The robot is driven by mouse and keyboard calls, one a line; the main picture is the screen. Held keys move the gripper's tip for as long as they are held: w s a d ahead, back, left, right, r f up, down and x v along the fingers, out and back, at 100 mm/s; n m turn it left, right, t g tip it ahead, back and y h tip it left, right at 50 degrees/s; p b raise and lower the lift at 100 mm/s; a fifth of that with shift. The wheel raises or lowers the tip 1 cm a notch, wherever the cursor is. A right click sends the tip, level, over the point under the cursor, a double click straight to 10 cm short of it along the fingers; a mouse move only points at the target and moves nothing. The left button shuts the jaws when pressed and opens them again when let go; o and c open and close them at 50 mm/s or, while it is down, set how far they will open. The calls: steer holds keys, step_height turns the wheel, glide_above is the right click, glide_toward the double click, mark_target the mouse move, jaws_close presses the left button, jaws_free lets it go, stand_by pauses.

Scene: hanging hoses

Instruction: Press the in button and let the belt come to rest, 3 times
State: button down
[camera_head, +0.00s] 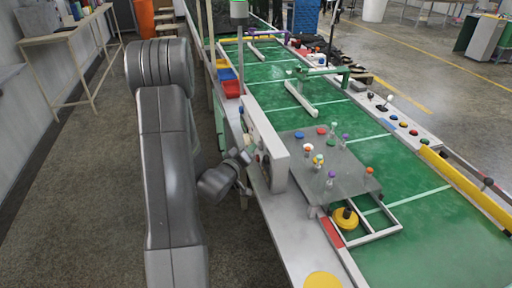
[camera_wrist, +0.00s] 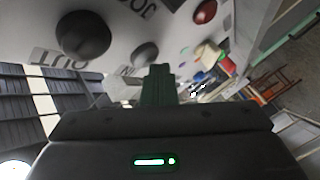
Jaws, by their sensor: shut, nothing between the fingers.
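My gripper (camera_wrist: 160,75) is shut and empty, its narrow fingertips pointing at the pale control panel (camera_wrist: 110,20). The panel's lettering is upside down in the wrist view. A smaller dark round button (camera_wrist: 145,55) lies just beyond and left of the fingertips; the label beside it is partly hidden, so I cannot read it fully. I cannot tell whether the fingertips touch anything. In the head view, my gripper (camera_head: 243,158) is beside the control box (camera_head: 278,165). The green belt (camera_head: 275,72) runs behind it.
A grey plate (camera_head: 340,168) with several coloured knobs lies over the belt beside the box. A red button (camera_wrist: 205,12) is on the panel. Red and blue bins (camera_head: 232,88) stand along the belt's left edge. The floor at left (camera_head: 75,200) is clear.

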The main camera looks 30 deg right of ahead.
steer(key=shift+w+a, duration=0.2)
steer(key=shift+a, duration=0.65)
steer(key=shift+w+a, duration=0.2)
steer(key=shift+a, duration=0.6)
steer(key=shift+w+a, duration=0.2)
steer(key=shift+a, duration=0.65)
steer(key=shift+w+a, duration=0.2)
steer(key=shift+a, duration=0.6)
steer(key=shift+s+d, duration=0.1)
